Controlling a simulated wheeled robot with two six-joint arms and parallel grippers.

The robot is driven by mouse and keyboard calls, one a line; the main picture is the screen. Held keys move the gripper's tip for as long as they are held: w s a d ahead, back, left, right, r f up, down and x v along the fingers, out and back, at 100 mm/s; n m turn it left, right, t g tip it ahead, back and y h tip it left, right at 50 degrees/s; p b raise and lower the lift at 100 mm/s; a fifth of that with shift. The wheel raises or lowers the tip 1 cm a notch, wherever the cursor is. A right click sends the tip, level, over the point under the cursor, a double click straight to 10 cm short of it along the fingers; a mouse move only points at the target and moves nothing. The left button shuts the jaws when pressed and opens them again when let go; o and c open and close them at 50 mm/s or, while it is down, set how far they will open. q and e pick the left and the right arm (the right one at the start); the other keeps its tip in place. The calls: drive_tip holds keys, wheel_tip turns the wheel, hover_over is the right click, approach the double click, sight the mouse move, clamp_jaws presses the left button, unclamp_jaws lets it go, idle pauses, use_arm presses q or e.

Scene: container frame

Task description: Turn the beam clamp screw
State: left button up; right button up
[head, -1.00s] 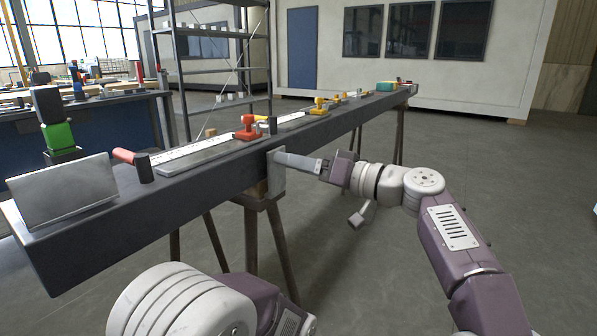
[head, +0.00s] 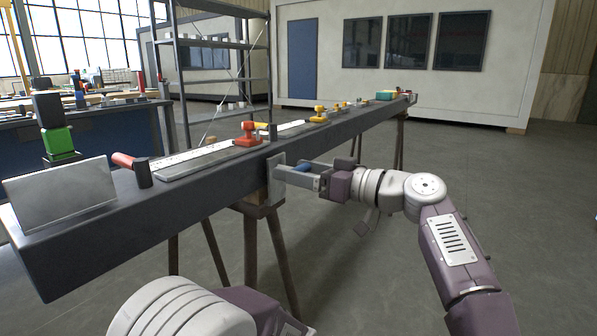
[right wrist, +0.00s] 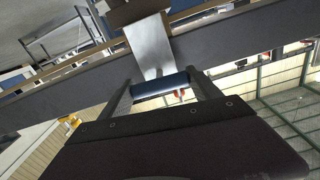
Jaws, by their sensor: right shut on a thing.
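The beam clamp (head: 276,180) is a grey metal bracket on the near side face of the long dark beam (head: 215,184). Its blue screw handle (head: 303,168) sticks out toward my right gripper (head: 303,178). In the right wrist view the blue handle (right wrist: 160,86) lies crosswise between the two fingers, which are shut on it. The clamp's pale metal plate (right wrist: 150,46) shows just beyond the handle, against the beam (right wrist: 245,40). My left gripper is not in view.
Wooden trestles (head: 262,205) hold up the beam. On its top are a grey metal plate (head: 60,193), a red-handled tool (head: 130,163), a red clamp-like tool (head: 248,136) and smaller yellow items. A blue workbench (head: 95,138) stands at left. The floor at right is clear.

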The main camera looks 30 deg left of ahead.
drive_tip(key=o, duration=1.3)
drive_tip(key=shift+o, duration=0.2)
drive_tip(key=shift+d+f+b, duration=0.15)
drive_tip(key=shift+b, duration=0.15)
drive_tip(key=d+b, duration=0.4)
drive_tip(key=d, duration=0.4)
drive_tip(key=shift+s+d, duration=0.3)
drive_tip(key=shift+d, duration=0.05)
